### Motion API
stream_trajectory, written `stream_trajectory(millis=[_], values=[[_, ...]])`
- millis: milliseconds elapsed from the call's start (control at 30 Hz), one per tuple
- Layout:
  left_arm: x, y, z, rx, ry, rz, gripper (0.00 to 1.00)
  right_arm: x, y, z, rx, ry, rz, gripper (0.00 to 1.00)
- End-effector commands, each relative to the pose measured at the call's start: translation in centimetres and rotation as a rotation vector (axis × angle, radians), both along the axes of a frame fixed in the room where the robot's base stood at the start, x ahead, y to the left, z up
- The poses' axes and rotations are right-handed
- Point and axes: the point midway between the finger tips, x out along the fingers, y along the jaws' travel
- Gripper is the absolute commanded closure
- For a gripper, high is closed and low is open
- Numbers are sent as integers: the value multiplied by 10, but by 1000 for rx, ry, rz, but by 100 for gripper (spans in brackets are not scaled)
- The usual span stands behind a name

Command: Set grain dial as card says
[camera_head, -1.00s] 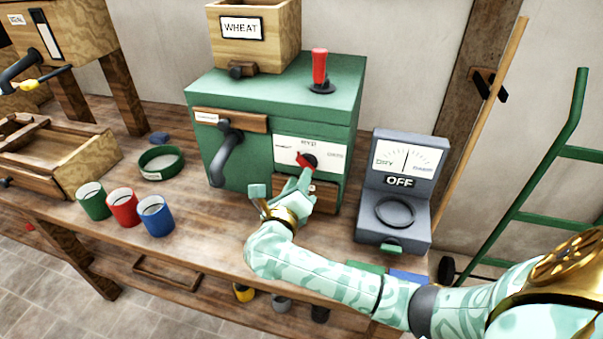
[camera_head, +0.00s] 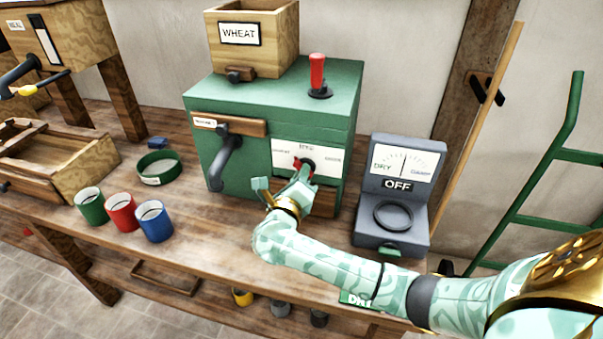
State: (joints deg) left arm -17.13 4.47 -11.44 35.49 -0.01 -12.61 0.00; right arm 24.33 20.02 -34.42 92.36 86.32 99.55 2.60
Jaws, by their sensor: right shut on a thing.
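The grain dial (camera_head: 298,163) sits on the white panel (camera_head: 283,155) on the front of the green mill box (camera_head: 262,100). Its red pointer tip shows at the left of the dark knob. The panel has a label at the top that looks like RYE, and small labels at left and right that I cannot read clearly. My right gripper (camera_head: 303,176) is shut on the dial from the front and below, hiding part of it. I cannot make out a card telling the setting. My left gripper is not in view.
A WHEAT hopper (camera_head: 279,47) and red-handled lever (camera_head: 317,72) top the box. A grey meter reading OFF (camera_head: 402,228) stands right. Green, red (camera_head: 121,212) and blue cups, a green ring (camera_head: 160,168) and a wooden tray (camera_head: 85,168) are left. A green DRY sign (camera_head: 357,299) hangs low.

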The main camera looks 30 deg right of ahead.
Motion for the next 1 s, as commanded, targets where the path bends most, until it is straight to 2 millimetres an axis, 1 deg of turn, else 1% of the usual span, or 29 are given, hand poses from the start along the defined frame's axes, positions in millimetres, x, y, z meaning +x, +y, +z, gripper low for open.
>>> stream_trajectory(millis=[33, 100, 200, 433, 467, 500, 533, 867, 1000], values=[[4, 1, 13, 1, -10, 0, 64, -1, 1, 7, -29, 43, -1, 100], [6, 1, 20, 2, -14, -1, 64, -1, 1, 5, -73, 95, -2, 100], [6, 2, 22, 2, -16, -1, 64, -1, 1, 2, -108, 135, 0, 100], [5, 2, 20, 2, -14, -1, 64, 0, 1, -1, -114, 139, 1, 100], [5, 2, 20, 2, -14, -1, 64, 0, 1, -1, -114, 139, 1, 84], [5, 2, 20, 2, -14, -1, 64, 0, 1, -1, -114, 139, 1, 73], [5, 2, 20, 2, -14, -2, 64, 0, 1, -1, -113, 139, 1, 65], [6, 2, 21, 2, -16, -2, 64, -2, 3, 0, -112, 137, 1, 65], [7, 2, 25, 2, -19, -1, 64, -13, 17, 0, -109, 139, 3, 65]])
